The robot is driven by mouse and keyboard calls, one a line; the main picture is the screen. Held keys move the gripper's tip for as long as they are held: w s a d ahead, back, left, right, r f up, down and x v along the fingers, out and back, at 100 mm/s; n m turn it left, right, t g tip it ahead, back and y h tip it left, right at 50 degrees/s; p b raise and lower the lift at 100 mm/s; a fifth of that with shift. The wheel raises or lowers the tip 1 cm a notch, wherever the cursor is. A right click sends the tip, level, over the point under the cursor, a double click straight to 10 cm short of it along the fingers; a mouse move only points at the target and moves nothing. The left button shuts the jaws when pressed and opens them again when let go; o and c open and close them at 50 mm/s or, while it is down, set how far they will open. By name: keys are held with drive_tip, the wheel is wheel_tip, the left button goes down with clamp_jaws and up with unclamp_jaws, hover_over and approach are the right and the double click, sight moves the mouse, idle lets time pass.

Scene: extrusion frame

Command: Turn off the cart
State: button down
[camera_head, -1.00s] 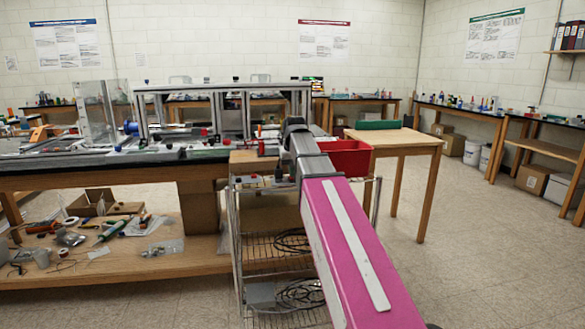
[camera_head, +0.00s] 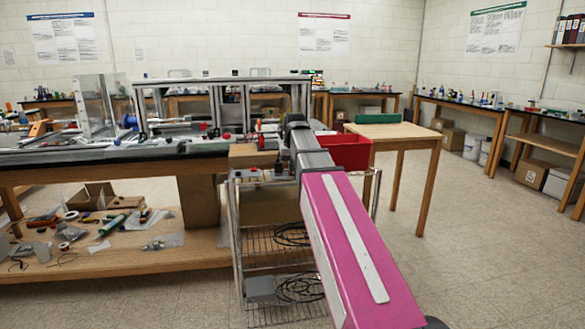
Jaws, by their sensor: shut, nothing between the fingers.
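The cart (camera_head: 235,235) is a wire-shelf trolley with thin metal posts, standing in the middle of the view at the right end of the workbench. A red bin (camera_head: 347,158) and a brown box (camera_head: 253,156) sit at its top. A small dark item (camera_head: 278,167) shows on its top between them, too small to make out. A grey box (camera_head: 261,289) and coiled black cables lie on its lower shelf. I cannot make out a switch. My pink arm reaches over the cart's right part. My gripper is hidden beyond the arm's grey far end.
A long workbench (camera_head: 100,166) with an extrusion frame (camera_head: 220,86) fills the left; its lower shelf holds loose tools. The floor (camera_head: 480,260) at right is clear.

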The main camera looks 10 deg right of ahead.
drive_tip(key=shift+w+r, duration=0.1)
drive_tip(key=shift+w, duration=0.3)
drive_tip(key=shift+r, duration=0.1)
drive_tip(key=v, duration=1)
drive_tip(key=shift+s+r, duration=0.15)
drive_tip(key=shift+r, duration=0.1)
